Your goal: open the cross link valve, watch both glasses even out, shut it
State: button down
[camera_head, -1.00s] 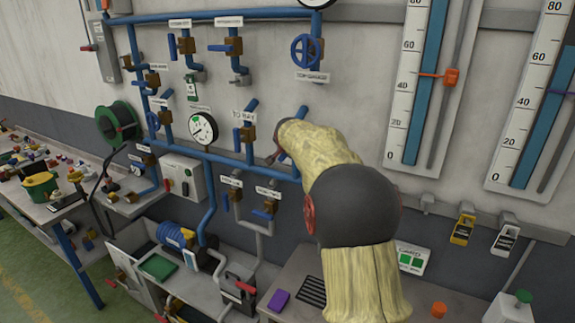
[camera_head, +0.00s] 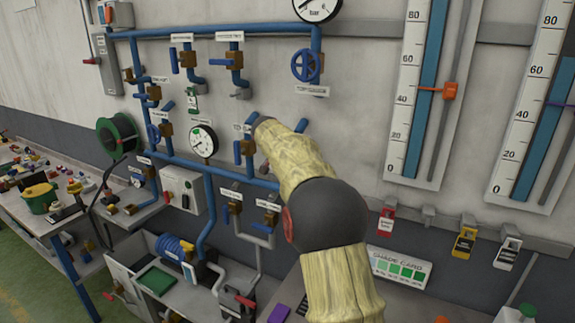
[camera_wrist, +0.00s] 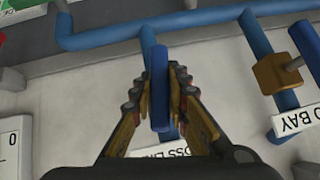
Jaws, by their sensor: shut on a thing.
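In the wrist view, my gripper (camera_wrist: 161,98) is shut on a blue lever (camera_wrist: 159,65), a finger on each side. The lever looks roughly in line with the blue pipe stub behind it. A partly covered label (camera_wrist: 168,158) below it reads "...OSS LI...", so this appears to be the cross link valve. Its body is hidden. In the head view, my arm covers the valve and gripper. The left glass (camera_head: 422,85) has a blue column running past the top of the picture, above 80.
The TO BAY valve (camera_wrist: 278,73) is close beside my gripper. A round pressure gauge (camera_head: 203,141) and blue handwheel (camera_head: 305,65) are on the wall. An orange marker (camera_head: 449,90) is beside the left glass. Tags (camera_head: 464,243) and a shade card (camera_head: 398,267) are below the glasses.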

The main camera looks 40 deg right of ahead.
jog(key=shift+f, duration=0.15)
jog(key=c, duration=1.7)
grip_release()
jog(key=shift+r, duration=0.2)
jog(key=v, duration=1.1)
jog(key=shift+s+a+r, duration=0.15)
jog(key=shift+a+r, duration=0.1)
jog(key=shift+a, duration=0.05)
